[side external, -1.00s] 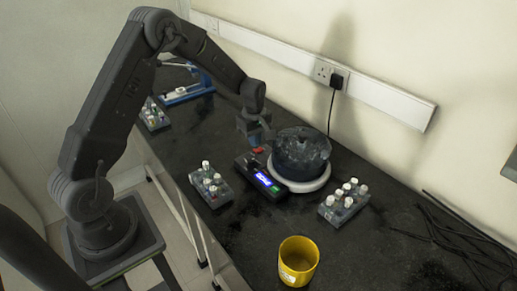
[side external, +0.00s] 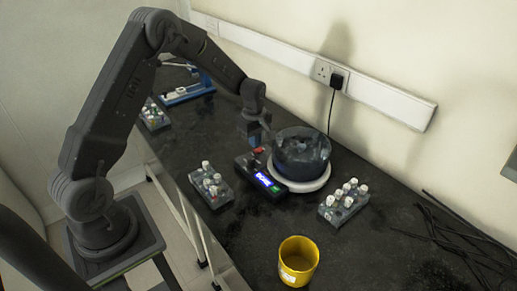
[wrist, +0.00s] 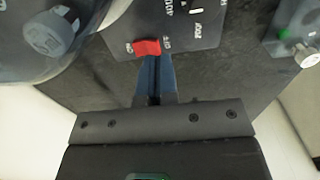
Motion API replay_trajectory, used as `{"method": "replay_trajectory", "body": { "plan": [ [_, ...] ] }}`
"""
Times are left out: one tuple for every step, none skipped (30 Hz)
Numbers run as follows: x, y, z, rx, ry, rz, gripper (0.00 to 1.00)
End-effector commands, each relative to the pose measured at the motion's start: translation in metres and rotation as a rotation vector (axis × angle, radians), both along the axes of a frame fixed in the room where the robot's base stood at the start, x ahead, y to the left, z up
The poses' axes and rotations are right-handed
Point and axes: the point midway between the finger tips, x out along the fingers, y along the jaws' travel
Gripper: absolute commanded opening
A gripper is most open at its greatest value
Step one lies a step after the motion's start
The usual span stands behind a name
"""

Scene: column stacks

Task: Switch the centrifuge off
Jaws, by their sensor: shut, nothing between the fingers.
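The centrifuge has a dark, see-through bowl (side external: 301,152) on a pale round base, with a black control panel (side external: 262,176) in front carrying a lit blue display. A red switch (wrist: 148,47) sits on the panel between the ON and OFF labels; it also shows in the side view (side external: 258,150). Which way it is tipped I cannot tell for sure. My gripper (wrist: 155,60) is shut and empty, its fingertips right by the switch's lower edge in the wrist view. Whether they touch it is unclear. Part of the bowl with a grey cap (wrist: 48,33) shows at upper left.
Tube racks stand left of the panel (side external: 211,187), right of the centrifuge (side external: 343,205) and at the far left (side external: 154,117). A yellow cup (side external: 298,261) stands in front. Black cables (side external: 450,235) lie at the right. A plug (side external: 337,81) is in the wall socket.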

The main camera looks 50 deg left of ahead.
Motion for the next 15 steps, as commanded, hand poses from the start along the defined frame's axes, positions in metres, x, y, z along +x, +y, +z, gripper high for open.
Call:
{"method": "replay_trajectory", "body": {
  "plan": [
    [0.0000,0.0000,-0.0010,0.000,0.000,0.000,0.00],
    [0.0000,0.0000,-0.0014,0.000,0.000,0.000,0.00],
    [0.0001,0.0000,-0.0019,0.000,0.000,0.000,0.00],
    [0.0001,0.0000,-0.0024,0.000,0.000,0.000,0.00],
    [0.0001,0.0000,-0.0028,0.000,0.000,0.000,0.00],
    [0.0001,0.0000,-0.0034,0.000,0.000,0.000,0.00],
    [0.0001,0.0000,-0.0038,0.000,0.000,0.000,0.00],
    [0.0001,0.0000,-0.0042,0.000,0.000,0.000,0.00],
    [0.0001,0.0000,-0.0048,0.000,0.000,0.000,0.00],
    [0.0001,0.0000,-0.0052,0.000,0.000,0.000,0.00],
    [0.0001,0.0000,-0.0057,0.000,0.000,0.000,0.00],
    [0.0001,0.0000,-0.0062,0.000,0.000,0.000,0.00],
    [0.0000,0.0000,-0.0067,0.000,0.000,0.000,0.00],
    [0.0000,0.0000,-0.0072,0.000,0.001,0.000,0.00],
    [0.0000,0.0000,-0.0078,0.000,0.001,0.000,0.00]
  ]
}}
